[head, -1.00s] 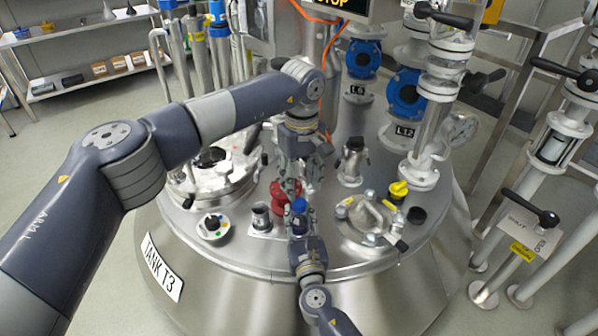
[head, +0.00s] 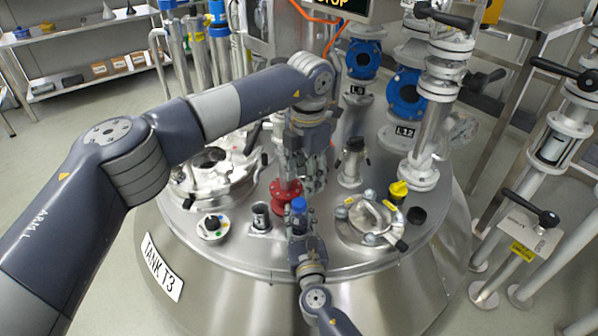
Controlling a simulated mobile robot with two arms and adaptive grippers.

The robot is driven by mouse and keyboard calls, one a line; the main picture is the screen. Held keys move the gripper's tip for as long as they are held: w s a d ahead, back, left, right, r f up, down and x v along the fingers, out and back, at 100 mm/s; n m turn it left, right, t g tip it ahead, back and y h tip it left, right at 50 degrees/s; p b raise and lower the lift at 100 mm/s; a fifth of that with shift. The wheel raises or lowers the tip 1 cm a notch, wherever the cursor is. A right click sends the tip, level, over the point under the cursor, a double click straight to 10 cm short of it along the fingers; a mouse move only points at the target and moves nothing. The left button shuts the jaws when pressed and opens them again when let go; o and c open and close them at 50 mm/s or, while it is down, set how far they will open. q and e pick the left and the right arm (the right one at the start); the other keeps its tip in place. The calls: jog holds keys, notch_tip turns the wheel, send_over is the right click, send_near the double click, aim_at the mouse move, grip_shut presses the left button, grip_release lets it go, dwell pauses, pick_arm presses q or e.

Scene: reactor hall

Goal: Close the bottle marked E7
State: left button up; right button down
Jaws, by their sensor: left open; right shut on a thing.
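My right gripper (head: 299,222) comes up from the bottom of the head view and is shut on a small blue-topped thing (head: 299,204) above the tank lid. This may be the bottle or its cap; no E7 mark is legible. My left gripper (head: 308,180) hangs down just above and behind the blue top, open, with nothing seen between its fingers. The two grippers are close together and do not visibly touch. The body under the blue top is largely hidden by the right gripper's fingers.
A red flanged fitting (head: 285,196) stands just left of the grippers. A clamped hatch (head: 352,228) and a yellow-handled valve (head: 398,188) are on the right. Pipes with blue flanges (head: 405,95) rise behind.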

aim_at(299, 202)
pick_arm(q)
jog(key=n, duration=0.5)
jog(key=shift+d+r, duration=0.15)
jog(key=shift+r, duration=0.1)
jog(key=n, duration=0.5)
jog(key=a+n, duration=0.1)
jog(key=n, duration=1.1)
jog(key=shift+w+a, duration=0.25)
jog(key=shift+a, duration=0.05)
jog(key=shift+f, duration=4)
grip_shut()
jog(key=shift+m, duration=1.5)
